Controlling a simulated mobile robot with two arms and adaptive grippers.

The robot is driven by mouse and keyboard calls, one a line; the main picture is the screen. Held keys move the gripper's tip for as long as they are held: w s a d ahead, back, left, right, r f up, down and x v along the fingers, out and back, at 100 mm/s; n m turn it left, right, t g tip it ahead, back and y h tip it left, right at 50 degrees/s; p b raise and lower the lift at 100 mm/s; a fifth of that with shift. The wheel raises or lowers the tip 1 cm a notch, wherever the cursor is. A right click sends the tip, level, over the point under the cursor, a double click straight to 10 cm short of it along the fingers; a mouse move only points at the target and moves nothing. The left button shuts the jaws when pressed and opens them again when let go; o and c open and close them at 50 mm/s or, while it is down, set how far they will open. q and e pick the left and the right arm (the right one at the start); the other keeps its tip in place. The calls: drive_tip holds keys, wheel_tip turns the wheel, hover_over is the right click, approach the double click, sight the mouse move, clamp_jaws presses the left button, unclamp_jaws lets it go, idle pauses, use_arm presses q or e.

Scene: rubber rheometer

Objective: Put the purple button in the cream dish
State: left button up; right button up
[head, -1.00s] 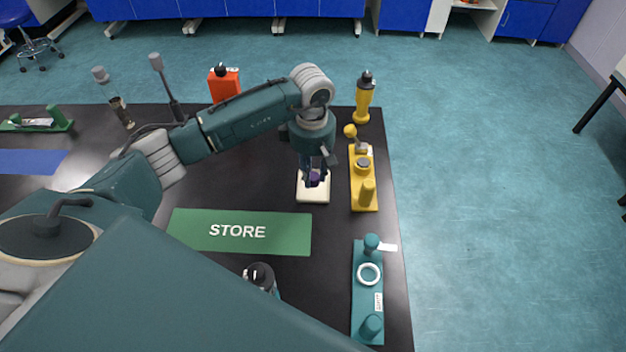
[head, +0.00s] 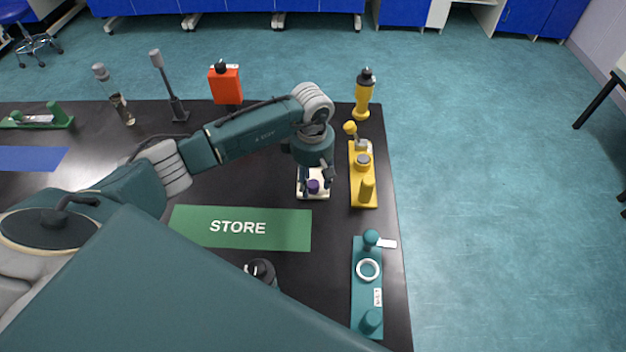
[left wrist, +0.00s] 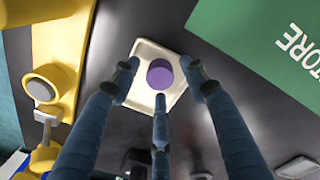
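The purple button (head: 313,186) lies in the cream dish (head: 321,196) on the black table. In the left wrist view the purple button (left wrist: 160,74) sits inside the rim of the cream dish (left wrist: 142,50), apart from the fingers. My left gripper (head: 316,184) is above the dish with its fingers spread; in the left wrist view its fingers (left wrist: 159,82) are open around the button without closing on it. My right gripper is not clearly shown; only a dark gripper-like part shows near the bottom of the head view.
A yellow fixture (head: 363,180) stands just right of the dish. A teal fixture with a white ring (head: 368,300) is nearer. A green STORE mat (head: 285,230) lies in front left. An orange bottle (head: 226,84) and a yellow bottle (head: 364,96) stand at the back.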

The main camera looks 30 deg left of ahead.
sight(313, 184)
use_arm(q)
drive_tip(key=shift+r, duration=0.65)
wheel_tip(313, 184, up, 11)
drive_tip(key=b, duration=0.3)
drive_tip(key=shift+s, duration=0.2)
